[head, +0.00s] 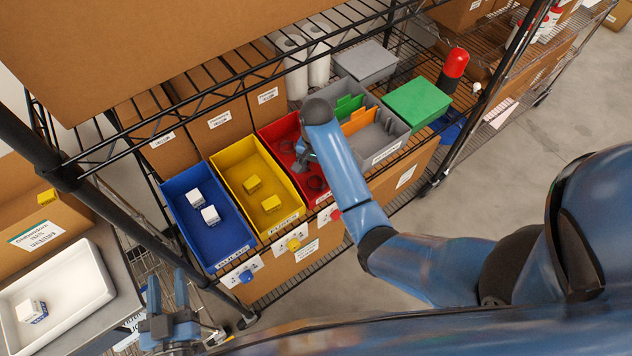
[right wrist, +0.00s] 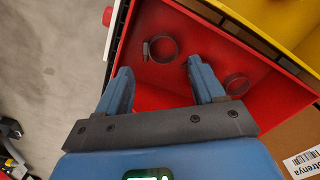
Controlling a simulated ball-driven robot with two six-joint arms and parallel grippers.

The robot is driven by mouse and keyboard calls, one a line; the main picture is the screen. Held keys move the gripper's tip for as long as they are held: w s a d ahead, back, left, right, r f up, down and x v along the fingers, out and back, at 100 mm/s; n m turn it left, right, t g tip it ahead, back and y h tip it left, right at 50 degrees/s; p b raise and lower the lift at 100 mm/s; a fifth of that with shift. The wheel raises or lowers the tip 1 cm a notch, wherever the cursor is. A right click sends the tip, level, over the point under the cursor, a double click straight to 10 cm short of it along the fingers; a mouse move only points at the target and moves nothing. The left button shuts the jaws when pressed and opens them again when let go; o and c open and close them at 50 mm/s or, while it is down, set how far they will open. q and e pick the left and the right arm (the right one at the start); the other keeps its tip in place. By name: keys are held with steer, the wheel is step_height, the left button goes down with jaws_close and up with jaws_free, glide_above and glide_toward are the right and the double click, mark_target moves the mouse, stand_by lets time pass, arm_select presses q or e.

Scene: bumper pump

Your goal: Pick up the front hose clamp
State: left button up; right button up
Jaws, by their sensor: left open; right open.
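The red bin (head: 268,134) on the shelf holds two hose clamps. In the right wrist view, the front hose clamp (right wrist: 175,42), a thin metal ring with a screw housing, lies on the floor of the red bin (right wrist: 205,22), near the wall by the red knob. The other clamp (right wrist: 237,85) lies deeper in, beyond my right finger. My right gripper (right wrist: 158,68) is open and empty, with the front clamp showing just beyond the gap between its fingertips. In the head view my right gripper (head: 303,162) is over the red bin. My left gripper (head: 167,278) is open and empty at lower left.
A blue bin (head: 180,235) with white boxes and a yellow bin (head: 228,165) with yellow boxes stand left of the red bin. A grey divided bin (head: 398,128) stands right of it. Shelf wires and a black post (head: 95,190) border the space. A white tray (head: 100,270) is at left.

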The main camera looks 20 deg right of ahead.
mark_target(318, 182)
steer(key=shift+d+f, duration=0.1)
steer(key=shift+f, duration=0.7)
steer(key=shift+f+p, duration=0.55)
steer(key=shift+f, duration=2.1)
steer(key=c, duration=0.7)
